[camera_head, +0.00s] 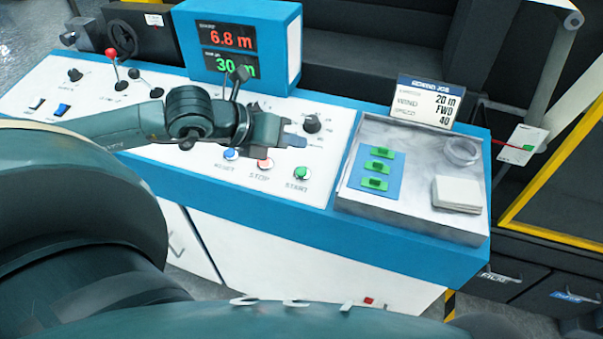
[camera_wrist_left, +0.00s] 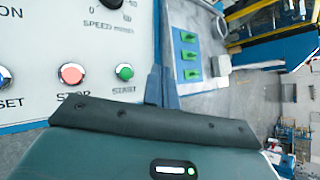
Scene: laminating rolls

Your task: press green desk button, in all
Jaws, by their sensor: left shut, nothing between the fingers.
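The green button (camera_head: 301,173), labelled START, sits at the front right of the white control panel (camera_head: 330,128). It also shows in the left wrist view (camera_wrist_left: 124,72), just left of the fingers. The red STOP button (camera_head: 265,164) and the blue RESET button (camera_head: 230,155) are to its left. My left gripper (camera_head: 297,141) is shut and empty above the panel, behind the green button in the head view and apart from it. In the left wrist view its fingers (camera_wrist_left: 161,86) are together. My right gripper is not in view.
A blue display box (camera_head: 290,48) reads 6.8 m and 30 m. A metal tray (camera_head: 400,205) at the right holds green pieces on a blue mat, a clear ring and a white stack. A job sign (camera_head: 430,98) stands behind it. A black knob (camera_head: 312,122) is close to my gripper.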

